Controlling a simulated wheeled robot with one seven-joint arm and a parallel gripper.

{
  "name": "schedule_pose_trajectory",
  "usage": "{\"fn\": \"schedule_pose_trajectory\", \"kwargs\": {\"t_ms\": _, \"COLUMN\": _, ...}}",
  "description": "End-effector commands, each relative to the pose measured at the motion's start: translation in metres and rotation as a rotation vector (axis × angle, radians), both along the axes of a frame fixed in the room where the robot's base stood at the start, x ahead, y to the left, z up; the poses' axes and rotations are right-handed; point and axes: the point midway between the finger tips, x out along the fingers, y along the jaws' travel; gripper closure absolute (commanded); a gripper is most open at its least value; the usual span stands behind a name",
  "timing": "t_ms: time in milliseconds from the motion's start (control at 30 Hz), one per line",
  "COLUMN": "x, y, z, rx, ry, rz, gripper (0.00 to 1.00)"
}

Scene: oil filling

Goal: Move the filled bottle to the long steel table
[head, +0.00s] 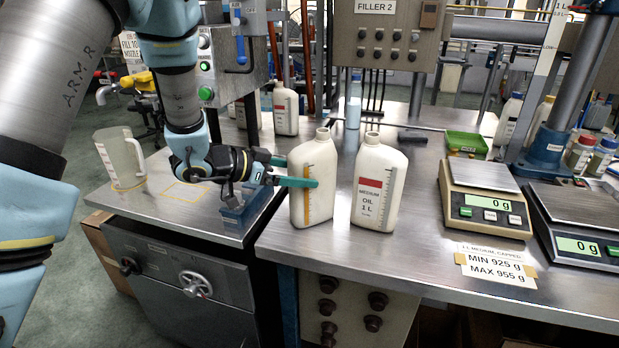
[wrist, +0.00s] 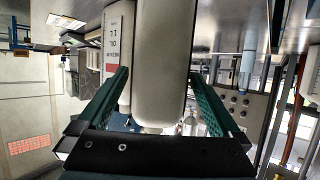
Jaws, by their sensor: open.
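A white bottle (head: 313,180) with an amber-filled level strip stands upright and uncapped near the left edge of a steel-topped bench (head: 400,262). My gripper (head: 297,172) is open, with one finger across the bottle's near side and the other at its far left side. In the wrist view the bottle (wrist: 162,50) lies between my two spread fingers (wrist: 158,76); whether they touch it I cannot tell. A second open bottle (head: 378,185), labelled MEDIUM OIL 1 L, stands close on its right with a pale level strip. Which surface is the long steel table is not clear.
Two scales (head: 487,205) (head: 582,228) stand at the right behind a weight-limit card (head: 495,265). A clear jug (head: 120,160) sits on the lower left surface. More bottles (head: 285,110) and the FILLER 2 box (head: 385,38) are behind. The front middle of the bench is clear.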

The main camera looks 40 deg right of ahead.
Motion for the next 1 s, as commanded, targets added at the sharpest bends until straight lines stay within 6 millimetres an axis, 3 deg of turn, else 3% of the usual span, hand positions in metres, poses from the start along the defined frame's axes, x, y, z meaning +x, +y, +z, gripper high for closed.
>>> {"fn": "schedule_pose_trajectory", "kwargs": {"t_ms": 100, "x": 0.007, "y": 0.025, "z": 0.009, "rx": -0.002, "ry": -0.002, "rz": 0.006, "gripper": 0.00}}
{"fn": "schedule_pose_trajectory", "kwargs": {"t_ms": 333, "x": 0.014, "y": 0.059, "z": 0.024, "rx": -0.001, "ry": -0.002, "rz": 0.003, "gripper": 0.00}}
{"fn": "schedule_pose_trajectory", "kwargs": {"t_ms": 767, "x": 0.020, "y": 0.073, "z": 0.030, "rx": 0.005, "ry": -0.006, "rz": 0.015, "gripper": 0.00}}
{"fn": "schedule_pose_trajectory", "kwargs": {"t_ms": 867, "x": 0.045, "y": 0.083, "z": 0.032, "rx": 0.027, "ry": -0.040, "rz": 0.118, "gripper": 0.00}}
{"fn": "schedule_pose_trajectory", "kwargs": {"t_ms": 967, "x": 0.096, "y": 0.115, "z": 0.032, "rx": 0.098, "ry": -0.095, "rz": 0.342, "gripper": 0.00}}
{"fn": "schedule_pose_trajectory", "kwargs": {"t_ms": 1000, "x": 0.120, "y": 0.137, "z": 0.033, "rx": 0.143, "ry": -0.114, "rz": 0.458, "gripper": 0.00}}
